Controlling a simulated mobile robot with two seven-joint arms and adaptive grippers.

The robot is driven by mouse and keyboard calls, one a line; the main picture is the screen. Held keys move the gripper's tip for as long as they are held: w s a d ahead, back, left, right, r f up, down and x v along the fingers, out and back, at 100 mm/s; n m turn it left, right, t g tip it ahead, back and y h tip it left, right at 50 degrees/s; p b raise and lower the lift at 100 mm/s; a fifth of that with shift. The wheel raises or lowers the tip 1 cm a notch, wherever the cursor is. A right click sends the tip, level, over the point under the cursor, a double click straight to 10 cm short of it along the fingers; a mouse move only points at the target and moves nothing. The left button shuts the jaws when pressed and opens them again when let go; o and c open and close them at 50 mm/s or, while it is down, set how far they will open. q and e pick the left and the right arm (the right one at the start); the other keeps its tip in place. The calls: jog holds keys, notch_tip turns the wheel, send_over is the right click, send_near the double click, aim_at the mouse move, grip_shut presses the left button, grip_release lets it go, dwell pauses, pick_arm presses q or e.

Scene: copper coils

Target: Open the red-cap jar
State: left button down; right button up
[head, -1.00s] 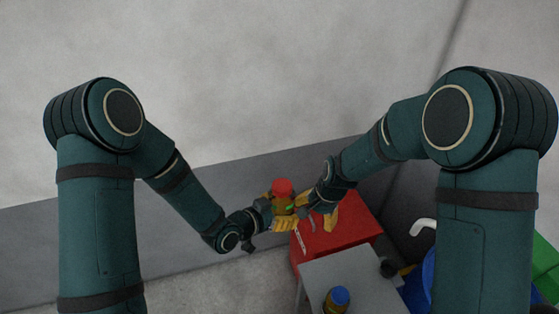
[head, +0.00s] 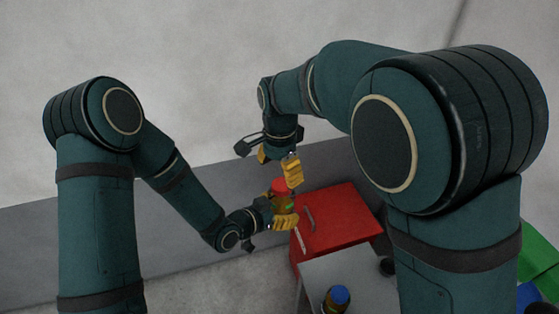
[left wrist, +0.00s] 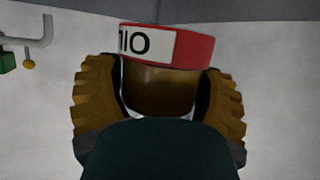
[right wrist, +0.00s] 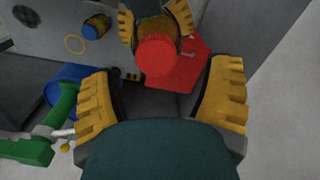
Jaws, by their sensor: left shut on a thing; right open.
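The red-cap jar has a brown body and a red cap (head: 279,185). My left gripper (head: 283,212) is shut on the jar body and holds it upright in the air. In the left wrist view the brown jar body (left wrist: 160,92) is between the yellow fingers, with the red, labelled cap above them. My right gripper (head: 279,165) is open and empty, pointing down above the cap. In the right wrist view the cap (right wrist: 157,55) lies beyond the fingertips, a little above the middle of the gap. The fingers do not appear to touch it.
A red cabinet (head: 345,218) stands behind and right of the jar. A grey table (head: 350,267) holds a blue-capped jar (head: 337,299). Blue (right wrist: 66,86) and green (right wrist: 30,150) things show at the left of the right wrist view.

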aim_at(280, 184)
jog(key=shift+f, duration=2.5)
jog(key=c, duration=1.3)
pick_arm(q)
jog(key=shift+d, duration=0.2)
pick_arm(e)
jog(key=shift+o, duration=0.2)
jog(key=n, duration=0.5)
jog(key=shift+r, duration=0.1)
pick_arm(q)
jog(key=shift+s, duration=0.1)
pick_arm(e)
jog(key=n, duration=0.4)
jog(key=shift+n, duration=0.3)
jog(key=n, duration=0.4)
pick_arm(q)
jog(key=shift+r, duration=0.1)
pick_arm(e)
jog(key=n, duration=0.5)
jog(key=shift+s+d, duration=0.1)
jog(key=shift+n, duration=0.5)
